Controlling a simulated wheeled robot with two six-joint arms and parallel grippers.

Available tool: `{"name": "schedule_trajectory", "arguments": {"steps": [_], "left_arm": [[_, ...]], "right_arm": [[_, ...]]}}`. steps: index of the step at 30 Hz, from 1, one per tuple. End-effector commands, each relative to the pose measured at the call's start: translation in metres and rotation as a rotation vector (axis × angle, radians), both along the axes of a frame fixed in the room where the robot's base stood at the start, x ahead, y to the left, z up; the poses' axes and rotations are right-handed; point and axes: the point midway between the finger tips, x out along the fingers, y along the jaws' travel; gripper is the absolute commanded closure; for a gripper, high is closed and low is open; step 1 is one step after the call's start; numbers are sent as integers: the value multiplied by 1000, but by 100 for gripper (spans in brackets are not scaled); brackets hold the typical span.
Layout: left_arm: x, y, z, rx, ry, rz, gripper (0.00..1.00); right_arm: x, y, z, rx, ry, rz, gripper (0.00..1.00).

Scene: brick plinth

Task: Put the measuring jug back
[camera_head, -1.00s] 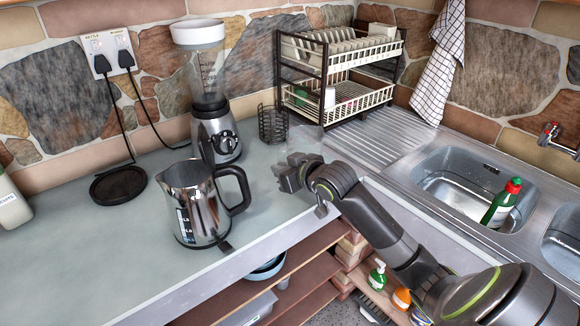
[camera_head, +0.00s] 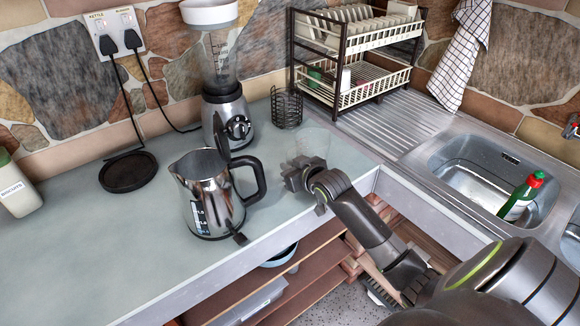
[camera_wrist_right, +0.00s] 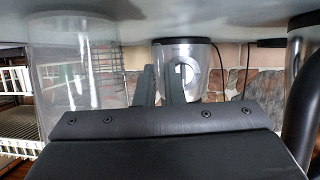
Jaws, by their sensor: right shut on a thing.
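The measuring jug (camera_head: 312,143) is clear and faint in the head view, just behind my right gripper's fingers. It also shows at the left of the right wrist view (camera_wrist_right: 75,75) as a see-through cylinder. My right gripper (camera_head: 290,178) is shut on it at the side, over the worktop near its front edge. In the wrist view the right gripper's two fingers (camera_wrist_right: 161,85) are close together beside the jug. I cannot tell whether the jug touches the worktop. My left gripper is not in view.
A steel kettle (camera_head: 212,205) stands close left of my right gripper. A blender (camera_head: 228,120) and a black wire holder (camera_head: 287,108) stand behind. A dish rack (camera_head: 350,95) and sink (camera_head: 470,175) are to the right.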

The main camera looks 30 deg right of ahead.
Motion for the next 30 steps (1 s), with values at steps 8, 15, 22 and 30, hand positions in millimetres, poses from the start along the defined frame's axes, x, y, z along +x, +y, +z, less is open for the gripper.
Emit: {"name": "schedule_trajectory", "arguments": {"steps": [8,15,22,30], "left_arm": [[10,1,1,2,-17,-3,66],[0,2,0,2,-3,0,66],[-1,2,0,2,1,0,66],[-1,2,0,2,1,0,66]], "right_arm": [[0,0,-2,-3,-4,1,100],[0,0,-5,-2,-2,1,76],[0,0,-5,-2,-2,1,70],[-8,-1,0,-2,-1,0,70]]}}
